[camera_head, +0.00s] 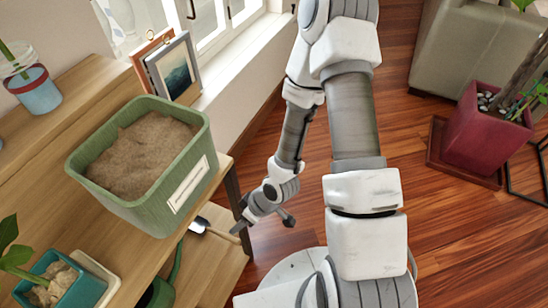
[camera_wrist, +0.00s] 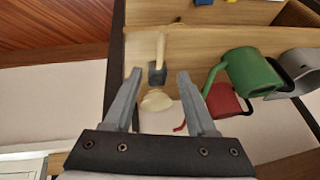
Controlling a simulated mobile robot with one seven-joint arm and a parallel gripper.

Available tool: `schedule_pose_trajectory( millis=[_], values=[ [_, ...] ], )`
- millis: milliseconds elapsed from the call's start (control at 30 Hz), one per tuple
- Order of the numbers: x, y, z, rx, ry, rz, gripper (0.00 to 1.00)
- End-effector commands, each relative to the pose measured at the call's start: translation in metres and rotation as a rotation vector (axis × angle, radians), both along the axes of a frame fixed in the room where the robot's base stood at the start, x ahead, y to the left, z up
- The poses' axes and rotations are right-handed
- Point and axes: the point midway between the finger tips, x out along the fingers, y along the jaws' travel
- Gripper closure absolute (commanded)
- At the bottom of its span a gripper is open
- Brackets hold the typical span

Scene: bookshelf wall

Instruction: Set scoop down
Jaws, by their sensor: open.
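The scoop (camera_head: 200,226) lies on the lower wooden shelf in the head view, below the green planter. In the wrist view the scoop (camera_wrist: 157,75) shows a pale wooden handle at the top, a dark middle and a cream-coloured end. My gripper (camera_head: 262,214) is at the right edge of that shelf. In the wrist view my gripper (camera_wrist: 158,74) is open, with the scoop seen between its two fingers. The fingers stand apart from it on both sides. The exact depth between them and the scoop is hard to tell.
A green planter (camera_head: 192,172) full of soil stands on the upper shelf. A green watering can (camera_wrist: 252,72), a red can (camera_wrist: 224,101) and a grey vessel (camera_wrist: 302,66) are right of the scoop. The shelf's dark post (camera_head: 233,184) is close to my gripper.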

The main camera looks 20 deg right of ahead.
Motion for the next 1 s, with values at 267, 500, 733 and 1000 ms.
schedule_pose_trajectory(
  millis=[267,500,733,1000],
  values=[
    [0.034,-0.039,0.042,-0.144,-0.037,-0.059,0.43],
    [0.058,-0.079,0.101,-0.276,-0.069,-0.168,0.43],
    [0.065,-0.107,0.165,-0.354,-0.098,-0.302,0.43],
    [0.054,-0.128,0.241,-0.384,-0.126,-0.474,0.43]
  ],
)
